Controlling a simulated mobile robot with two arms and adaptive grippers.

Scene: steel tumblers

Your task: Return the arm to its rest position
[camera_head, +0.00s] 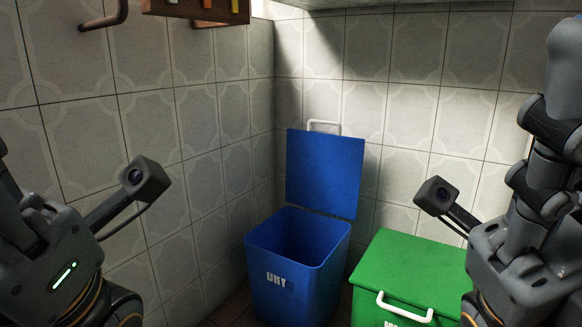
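My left arm's wrist (62,262) shows at the lower left, with a small green light and a wrist camera (145,178) on a bracket. My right arm (525,255) stands up along the right edge, with its wrist camera (437,195) pointing out to the left. The fingers of both grippers lie outside the picture, below the frame. No steel tumbler is visible in this view.
A blue bin (325,262) stands in the corner with its lid (325,172) raised. A green bin (410,262) with its lid shut stands right of it, partly behind my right arm. A wooden rack (198,10) hangs on the left wall. Tiled walls enclose the corner.

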